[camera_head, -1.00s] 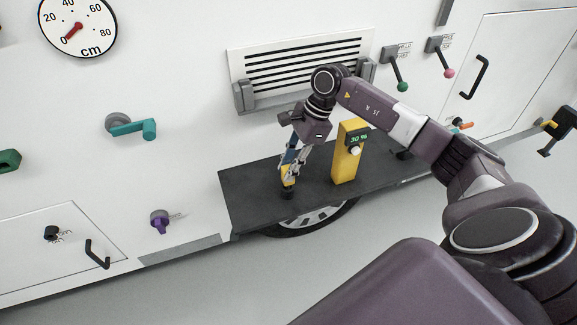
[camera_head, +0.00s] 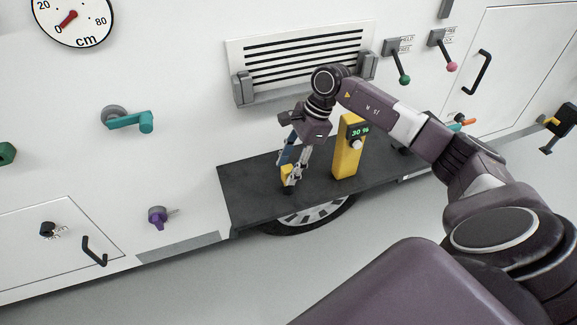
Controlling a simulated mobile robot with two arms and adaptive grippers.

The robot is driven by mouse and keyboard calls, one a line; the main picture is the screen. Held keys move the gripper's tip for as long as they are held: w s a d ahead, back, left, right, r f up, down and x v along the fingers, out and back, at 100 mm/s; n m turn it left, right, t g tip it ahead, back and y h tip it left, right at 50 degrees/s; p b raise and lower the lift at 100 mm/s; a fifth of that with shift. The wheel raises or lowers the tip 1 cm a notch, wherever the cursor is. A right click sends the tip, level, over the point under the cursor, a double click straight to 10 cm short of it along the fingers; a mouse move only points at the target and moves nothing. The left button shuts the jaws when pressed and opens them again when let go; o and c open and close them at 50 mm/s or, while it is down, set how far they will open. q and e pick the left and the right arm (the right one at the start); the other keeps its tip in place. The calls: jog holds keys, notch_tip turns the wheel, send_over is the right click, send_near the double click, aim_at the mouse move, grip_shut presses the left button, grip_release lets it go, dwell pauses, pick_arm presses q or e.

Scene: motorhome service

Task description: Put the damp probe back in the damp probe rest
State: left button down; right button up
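The yellow damp probe (camera_head: 286,174) stands near the left part of the dark shelf (camera_head: 250,199). Its lower end is at a small black holder (camera_head: 287,189), which looks like the damp probe rest; how deep it sits I cannot tell. My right gripper (camera_head: 292,171) points down over the probe. Its fingers look spread, one on the left and one on the right of the probe's top, and partly hide it. The yellow meter box (camera_head: 345,160) with a "30 %" display (camera_head: 360,131) stands upright to the right. My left gripper is not in view.
The shelf sits over a wheel (camera_head: 310,217) against the white wall. A vent grille (camera_head: 303,62) is behind my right arm. A teal handle (camera_head: 130,121) and a purple knob (camera_head: 158,217) are on the wall at left. The shelf between probe and meter box is clear.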

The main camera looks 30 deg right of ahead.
jog(key=shift+r, duration=0.1)
jog(key=v, duration=1.1)
jog(key=shift+d+r, duration=0.25)
jog(key=shift+r, duration=0.1)
